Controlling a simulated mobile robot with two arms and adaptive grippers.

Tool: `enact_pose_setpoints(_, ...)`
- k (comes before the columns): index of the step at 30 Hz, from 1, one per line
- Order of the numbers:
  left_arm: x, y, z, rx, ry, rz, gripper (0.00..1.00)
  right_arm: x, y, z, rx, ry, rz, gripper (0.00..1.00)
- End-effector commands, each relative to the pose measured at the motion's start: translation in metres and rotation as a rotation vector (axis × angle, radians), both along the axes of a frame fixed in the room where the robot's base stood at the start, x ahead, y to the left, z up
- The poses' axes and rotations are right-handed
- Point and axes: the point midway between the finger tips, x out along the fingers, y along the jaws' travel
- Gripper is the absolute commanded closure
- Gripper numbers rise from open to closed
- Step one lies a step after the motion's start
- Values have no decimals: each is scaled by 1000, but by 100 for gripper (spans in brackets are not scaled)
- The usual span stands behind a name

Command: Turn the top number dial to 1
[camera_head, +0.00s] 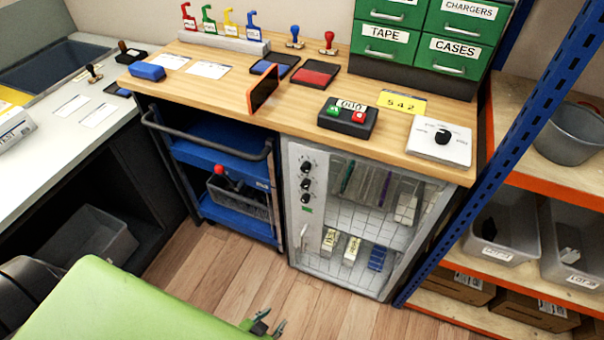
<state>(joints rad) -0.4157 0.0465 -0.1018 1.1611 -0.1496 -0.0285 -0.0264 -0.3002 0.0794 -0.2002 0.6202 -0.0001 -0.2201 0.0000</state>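The white panel at the left of the glass-front cabinet (372,217) carries a column of three black dials. The top dial (307,167) sits above the middle dial (306,184) and the bottom dial (304,198). The dial markings are too small to read, so I cannot tell its setting. My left gripper (273,321) shows at the bottom edge, low over the floor and well apart from the dials. Its fingertips look spread with nothing between them; the rest is hidden behind my green arm part. My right gripper is not in view.
A separate white box with a black dial (456,150) and a black button box (346,122) stand on the wooden counter (225,92). A blue cart (222,143) stands left of the cabinet. A blue rack post (500,140) stands at right. Wooden floor (230,275) in front is clear.

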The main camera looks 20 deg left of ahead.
Motion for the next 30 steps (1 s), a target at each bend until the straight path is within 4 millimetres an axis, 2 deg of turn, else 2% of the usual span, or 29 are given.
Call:
enact_pose_setpoints(1,28,0,33,4,-97,-5,65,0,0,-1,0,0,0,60)
enact_pose_setpoints(3,60,2,79,18,-226,-14,65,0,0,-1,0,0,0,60)
enact_pose_setpoints(5,85,5,123,33,-337,-22,65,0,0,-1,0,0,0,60)
enact_pose_setpoints(6,98,7,153,46,-409,-26,65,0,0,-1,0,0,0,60)
enact_pose_setpoints(8,115,11,197,66,-512,-32,65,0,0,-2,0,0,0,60)
enact_pose_setpoints(9,123,13,226,82,-577,-37,65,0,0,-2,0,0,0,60)
enact_pose_setpoints(12,136,18,288,119,-711,-47,65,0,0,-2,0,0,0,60)
enact_pose_setpoints(15,141,22,332,149,-803,-56,65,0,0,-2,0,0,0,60)
enact_pose_setpoints(18,142,23,357,166,-853,-60,65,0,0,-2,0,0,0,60)
enact_pose_setpoints(20,143,23,363,171,-866,-61,65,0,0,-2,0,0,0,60)
enact_pose_setpoints(25,158,23,366,172,-872,-62,65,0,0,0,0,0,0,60)
enact_pose_setpoints(30,189,21,366,171,-872,-62,65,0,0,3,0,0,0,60)
